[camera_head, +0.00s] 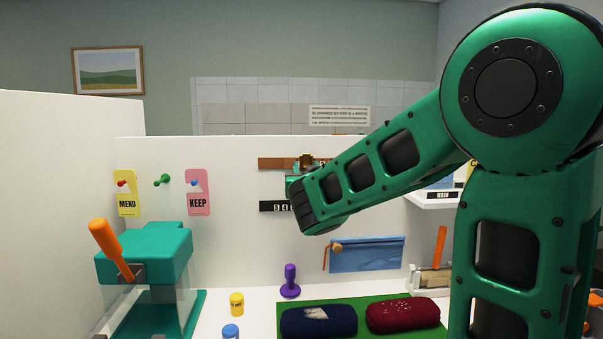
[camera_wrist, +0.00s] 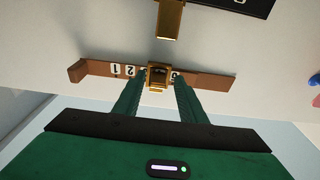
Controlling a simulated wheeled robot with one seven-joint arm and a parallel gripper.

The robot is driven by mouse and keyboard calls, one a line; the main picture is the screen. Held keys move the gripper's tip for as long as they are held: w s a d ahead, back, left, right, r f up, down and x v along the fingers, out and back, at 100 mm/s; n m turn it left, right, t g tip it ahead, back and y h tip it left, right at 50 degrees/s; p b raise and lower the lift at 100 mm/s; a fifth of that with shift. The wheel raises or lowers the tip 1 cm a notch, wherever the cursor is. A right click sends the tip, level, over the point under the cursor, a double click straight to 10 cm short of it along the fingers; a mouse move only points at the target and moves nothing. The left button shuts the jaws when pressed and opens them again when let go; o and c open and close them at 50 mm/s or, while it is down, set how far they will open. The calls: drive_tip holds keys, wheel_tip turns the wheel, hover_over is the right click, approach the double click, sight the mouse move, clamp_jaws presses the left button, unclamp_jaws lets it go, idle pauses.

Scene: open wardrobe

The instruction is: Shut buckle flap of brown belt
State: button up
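The brown belt (camera_wrist: 210,78) runs across the white wall panel in the wrist view, with number labels along it. It also shows in the head view (camera_head: 270,163), partly hidden by my arm. A small gold buckle part (camera_wrist: 158,70) sits on the belt. My gripper (camera_wrist: 160,82) is open, with one green finger on each side of this part. I cannot tell whether the fingers touch it. A second gold piece (camera_wrist: 170,20) stands out near the top of the wrist view, apart from the belt; I cannot tell if it is the flap.
A black number plate (camera_head: 272,206) is on the panel below the belt. Yellow and pink tags (camera_head: 198,193) hang at left. A teal press (camera_head: 150,255), a purple stamp (camera_head: 290,282) and a green mat (camera_head: 362,332) with two folded knits are below. A blue cloth (camera_head: 370,255) hangs at right.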

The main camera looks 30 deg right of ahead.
drive_tip(key=v, duration=1)
drive_tip(key=shift+f, duration=0.2)
drive_tip(key=shift+s, duration=0.1)
drive_tip(key=s+d+f+m+g, duration=0.3)
drive_tip(key=s+d+f+g, duration=0.8)
drive_tip(key=f, duration=0.5)
drive_tip(key=s+a+f+g+y, duration=0.2)
drive_tip(key=s+f, duration=0.1)
drive_tip(key=s, duration=0.4)
drive_tip(key=s+a+f+g+y, duration=0.2)
drive_tip(key=s+a+f+y, duration=0.1)
drive_tip(key=s, duration=0.5)
drive_tip(key=s+a+f+n+g+y, duration=0.1)
drive_tip(key=s+a+f+g+y, duration=0.1)
drive_tip(key=s, duration=0.6)
wheel_tip(320, 180, down, 2)
drive_tip(key=shift+a+f+g+y, duration=0.1)
drive_tip(key=shift+a+g+y, duration=0.3)
drive_tip(key=shift+g, duration=0.1)
drive_tip(key=shift+w, duration=0.1)
